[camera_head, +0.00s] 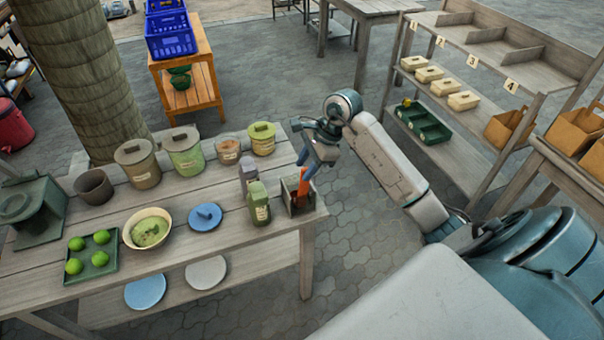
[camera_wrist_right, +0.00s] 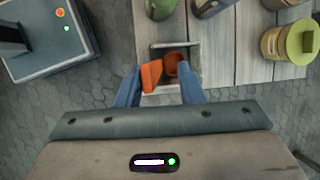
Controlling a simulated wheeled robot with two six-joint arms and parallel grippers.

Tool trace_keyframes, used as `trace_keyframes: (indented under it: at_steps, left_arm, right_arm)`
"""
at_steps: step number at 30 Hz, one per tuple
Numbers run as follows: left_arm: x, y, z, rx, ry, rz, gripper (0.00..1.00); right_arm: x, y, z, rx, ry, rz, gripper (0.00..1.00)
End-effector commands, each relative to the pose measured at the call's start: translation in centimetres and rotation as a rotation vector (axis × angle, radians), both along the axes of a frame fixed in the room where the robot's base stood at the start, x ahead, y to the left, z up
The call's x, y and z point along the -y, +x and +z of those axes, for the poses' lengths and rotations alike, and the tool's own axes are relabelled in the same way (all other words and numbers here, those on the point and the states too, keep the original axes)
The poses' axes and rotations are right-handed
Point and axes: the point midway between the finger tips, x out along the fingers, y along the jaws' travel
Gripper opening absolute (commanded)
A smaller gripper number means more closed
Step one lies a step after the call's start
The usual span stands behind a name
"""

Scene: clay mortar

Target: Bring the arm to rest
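My right arm comes in from the right in the head view. Its gripper (camera_head: 308,167) hangs over the right end of the wooden table (camera_head: 180,250), just above a small holder box (camera_head: 290,190) with an orange-handled tool (camera_head: 302,188) upright in it. In the right wrist view the two blue fingers (camera_wrist_right: 160,90) stand apart. The orange handle (camera_wrist_right: 152,75) shows in the gap, near the left finger, and a reddish-brown piece (camera_wrist_right: 175,66) is beside it in the box (camera_wrist_right: 177,46). I see nothing gripped. My left gripper is not in view.
Close to the box stand a green jar (camera_head: 258,203) and a grey jar (camera_head: 248,172). Several lidded canisters (camera_head: 186,153), a bowl (camera_head: 147,229) and a tray of green balls (camera_head: 92,256) are further left. A shelf (camera_head: 470,100) stands at right, with open paving between.

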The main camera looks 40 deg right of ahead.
Motion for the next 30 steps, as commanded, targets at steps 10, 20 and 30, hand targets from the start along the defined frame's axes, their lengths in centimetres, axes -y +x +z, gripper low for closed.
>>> trace_keyframes:
  at_steps: [10,20,30]
  left_arm:
    - [0.0,0.0,-2.3,0.0,0.0,0.0,0.63]
    - [0.0,0.0,-2.5,0.001,0.0,0.0,0.63]
    - [0.0,0.0,-2.5,0.001,0.0,0.0,0.63]
  right_arm:
    - [2.3,-1.3,5.6,0.003,-0.003,-0.001,0.34]
    - [2.7,-1.7,7.1,-0.001,0.0,0.0,0.34]
    - [-5.5,-1.2,7.0,0.109,0.369,-0.016,0.34]
